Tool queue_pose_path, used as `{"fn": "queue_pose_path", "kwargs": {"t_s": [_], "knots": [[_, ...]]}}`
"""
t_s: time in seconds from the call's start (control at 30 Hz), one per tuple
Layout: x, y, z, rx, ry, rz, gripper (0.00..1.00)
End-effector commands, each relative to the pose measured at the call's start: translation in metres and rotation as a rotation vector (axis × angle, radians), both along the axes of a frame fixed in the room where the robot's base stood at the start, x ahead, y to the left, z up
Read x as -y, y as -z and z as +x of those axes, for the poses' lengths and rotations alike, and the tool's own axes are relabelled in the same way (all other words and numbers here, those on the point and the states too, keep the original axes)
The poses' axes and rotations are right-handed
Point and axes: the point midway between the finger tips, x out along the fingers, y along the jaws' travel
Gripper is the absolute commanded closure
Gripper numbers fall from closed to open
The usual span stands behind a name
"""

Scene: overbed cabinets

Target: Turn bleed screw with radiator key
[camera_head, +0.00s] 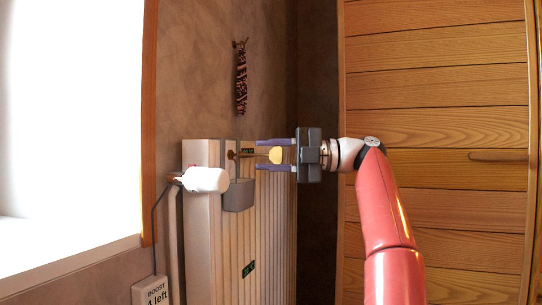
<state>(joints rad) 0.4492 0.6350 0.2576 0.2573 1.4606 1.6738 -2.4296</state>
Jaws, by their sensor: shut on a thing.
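My gripper (259,155) comes in from the right with its two fingers pointing left. It is shut on the radiator key, whose yellow head (276,155) shows between the fingers. The key's thin shaft reaches left toward a small brown brass fitting (231,155) at the top of the pale ribbed radiator (205,152). This fitting looks like the bleed screw. The shaft's tip appears to meet it, but I cannot tell whether the key is seated on it.
A white valve head (207,180) and a grey box (238,195) sit close below the fitting. A dark braided strand (241,80) hangs on the wall above. A box marked BOOST 4 left (150,291) is at lower left. A wooden panel (440,90) stands right.

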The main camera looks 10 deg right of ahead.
Motion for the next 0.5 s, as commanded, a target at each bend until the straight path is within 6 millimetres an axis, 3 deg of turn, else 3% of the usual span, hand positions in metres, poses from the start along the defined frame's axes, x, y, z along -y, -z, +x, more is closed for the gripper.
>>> {"fn": "queue_pose_path", "kwargs": {"t_s": [0.5], "knots": [[-0.009, -0.0002, 0.0063, 0.0, -0.001, 0.0, 0.94]]}}
